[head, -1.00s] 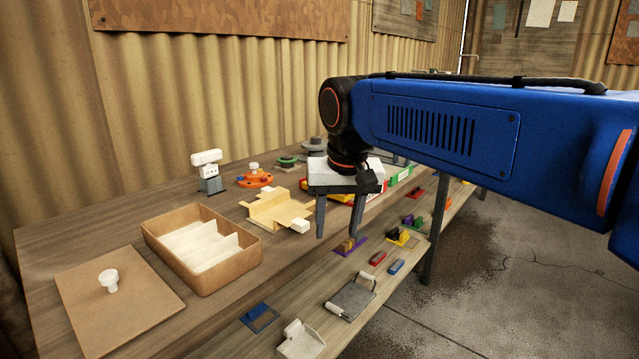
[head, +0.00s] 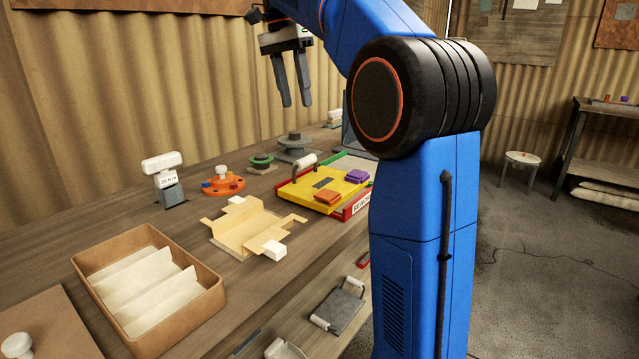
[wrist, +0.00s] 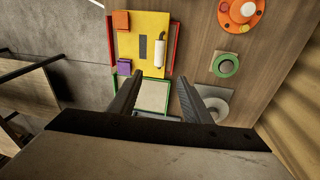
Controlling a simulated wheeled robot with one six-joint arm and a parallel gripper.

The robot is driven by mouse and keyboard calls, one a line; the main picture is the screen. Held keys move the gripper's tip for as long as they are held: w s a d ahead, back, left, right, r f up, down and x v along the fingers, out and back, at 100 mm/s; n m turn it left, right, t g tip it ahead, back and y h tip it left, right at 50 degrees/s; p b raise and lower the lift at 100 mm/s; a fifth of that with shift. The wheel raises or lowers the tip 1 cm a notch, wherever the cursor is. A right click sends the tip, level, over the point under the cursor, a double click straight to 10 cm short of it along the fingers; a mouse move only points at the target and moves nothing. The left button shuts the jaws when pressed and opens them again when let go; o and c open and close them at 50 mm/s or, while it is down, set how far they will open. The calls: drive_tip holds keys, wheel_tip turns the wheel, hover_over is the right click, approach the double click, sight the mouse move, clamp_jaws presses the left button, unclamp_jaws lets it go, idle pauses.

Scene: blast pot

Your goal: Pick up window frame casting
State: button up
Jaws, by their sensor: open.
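My gripper (head: 297,105) is open and empty, raised above the back of the bench with its fingers pointing down. In the wrist view its two fingers (wrist: 161,77) stand apart, with nothing between them. I cannot tell which thing is the window frame casting. Below is a yellow plate (head: 342,180) with a dark rectangular slot, a white-handled bar, an orange block (head: 328,198) and a purple block (head: 357,176). It sits in a red-edged tray (head: 360,205). In the wrist view the yellow plate (wrist: 130,45) lies just ahead of the fingertips. A green-edged pale tray (wrist: 152,97) is beside it.
An orange disc (head: 222,186), a green ring (head: 261,161) and a grey round stack (head: 295,147) stand towards the wall. A tan folded piece (head: 250,225) and a divided box (head: 205,308) are nearer. A dark plate (head: 338,312) lies on the lower shelf.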

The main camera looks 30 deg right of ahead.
approach(307, 161)
drive_tip(key=f, duration=0.1)
drive_tip(key=w+d+f, duration=0.1)
drive_tip(key=f, duration=0.1)
drive_tip(key=d+f, duration=0.1)
drive_tip(key=f, duration=0.1)
drive_tip(key=shift+w, duration=0.35)
drive_tip(key=shift+s+f, duration=0.2)
drive_tip(key=shift+f, duration=0.7)
drive_tip(key=shift+s+f, duration=0.2)
drive_tip(key=shift+f, duration=0.75)
drive_tip(key=shift+s+f, duration=0.2)
drive_tip(key=shift+f, duration=0.7)
clamp_jaws()
drive_tip(key=shift+r, duration=0.1)
